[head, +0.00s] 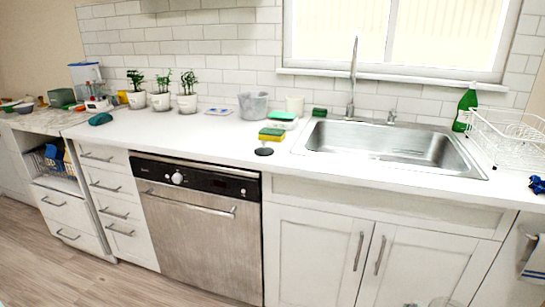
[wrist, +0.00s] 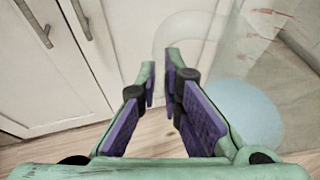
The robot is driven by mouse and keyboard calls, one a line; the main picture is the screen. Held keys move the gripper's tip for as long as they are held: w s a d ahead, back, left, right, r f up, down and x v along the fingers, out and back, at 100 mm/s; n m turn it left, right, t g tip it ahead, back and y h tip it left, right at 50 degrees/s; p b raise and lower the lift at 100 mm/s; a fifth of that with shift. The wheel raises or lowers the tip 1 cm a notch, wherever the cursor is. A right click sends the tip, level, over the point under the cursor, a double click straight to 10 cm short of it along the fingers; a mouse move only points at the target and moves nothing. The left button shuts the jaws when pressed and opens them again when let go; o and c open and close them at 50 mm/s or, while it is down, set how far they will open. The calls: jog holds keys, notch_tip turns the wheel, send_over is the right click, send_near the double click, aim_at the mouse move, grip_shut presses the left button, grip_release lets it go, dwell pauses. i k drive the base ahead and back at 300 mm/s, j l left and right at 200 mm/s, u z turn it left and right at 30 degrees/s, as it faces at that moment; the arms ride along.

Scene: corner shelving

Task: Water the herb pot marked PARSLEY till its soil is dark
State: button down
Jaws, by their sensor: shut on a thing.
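Three white herb pots stand in a row on the counter by the tiled wall in the head view: a left one (head: 137,101), a middle one (head: 160,103) and a right one (head: 187,104). Each holds a green plant. No marking is legible, so I cannot tell which is PARSLEY, and soil colour is too small to judge. In the wrist view my gripper (wrist: 160,82), green with purple pads, is shut on the handle of a clear jug (wrist: 205,45). Pale blue water (wrist: 245,112) shows in it. The gripper is low, before white cabinet doors, far from the pots.
The sink (head: 390,148) is right of centre, with a tap (head: 352,80). A dish rack (head: 508,135) and green bottle (head: 466,107) stand right of it. A grey tub (head: 253,105) and yellow-green sponge (head: 271,135) are left of it. The counter before the pots is mostly clear, except a teal item (head: 100,119).

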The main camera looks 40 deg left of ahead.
aim_at(187, 101)
jog(key=k+u, duration=0.35)
jog(key=u, duration=1.25)
jog(key=l+u, duration=0.2)
jog(key=u, duration=0.6)
jog(key=k+l, duration=0.1)
jog(key=l, duration=0.85)
jog(key=k+l, duration=0.15)
jog(key=l, duration=0.35)
jog(key=k+l, duration=0.1)
jog(key=l, duration=0.4)
jog(key=k+l, duration=0.1)
jog(key=l, duration=0.4)
